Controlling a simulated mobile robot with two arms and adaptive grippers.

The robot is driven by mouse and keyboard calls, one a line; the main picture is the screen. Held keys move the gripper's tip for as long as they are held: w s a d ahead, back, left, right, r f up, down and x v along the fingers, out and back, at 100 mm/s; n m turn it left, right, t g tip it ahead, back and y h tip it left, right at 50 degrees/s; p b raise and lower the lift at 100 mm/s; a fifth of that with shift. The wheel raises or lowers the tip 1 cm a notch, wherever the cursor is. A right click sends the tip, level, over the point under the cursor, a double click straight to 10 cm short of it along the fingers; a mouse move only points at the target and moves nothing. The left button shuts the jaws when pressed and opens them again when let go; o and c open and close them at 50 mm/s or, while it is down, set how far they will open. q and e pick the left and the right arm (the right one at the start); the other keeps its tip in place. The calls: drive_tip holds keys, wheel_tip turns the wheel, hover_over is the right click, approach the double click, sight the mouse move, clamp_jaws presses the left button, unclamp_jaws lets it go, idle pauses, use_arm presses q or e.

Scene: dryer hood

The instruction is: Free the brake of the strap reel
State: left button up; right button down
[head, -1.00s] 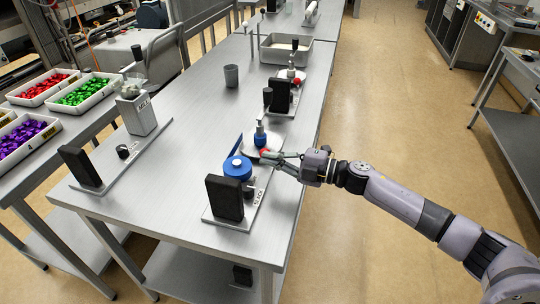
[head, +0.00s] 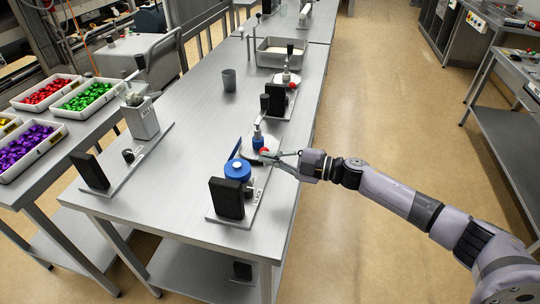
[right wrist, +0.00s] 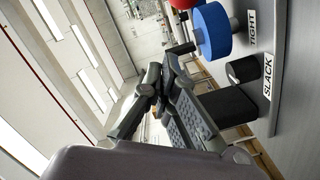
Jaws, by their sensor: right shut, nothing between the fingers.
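The reel station is a grey plate (head: 252,210) near the front of the long table. It carries a blue drum (head: 238,169) with a pale hub and an upright black block (head: 227,198). A red knob (head: 264,151) is just beyond the drum. In the right wrist view, the blue drum (right wrist: 212,30), a dark knob (right wrist: 243,70) and the labels TIGHT (right wrist: 252,28) and SLACK (right wrist: 268,76) show. My right gripper (head: 276,157) is shut and empty beside the red knob; contact is unclear. My left gripper is out of view.
A similar station with a black block (head: 273,101) stands farther back, before a metal tray (head: 282,53). A grey cup (head: 229,79) stands on the table. The floor (head: 375,120) is open on the right.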

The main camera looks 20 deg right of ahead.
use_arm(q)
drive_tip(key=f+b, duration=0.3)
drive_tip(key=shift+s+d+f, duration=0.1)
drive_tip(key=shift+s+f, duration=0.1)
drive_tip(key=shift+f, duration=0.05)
use_arm(e)
drive_tip(key=v, duration=1)
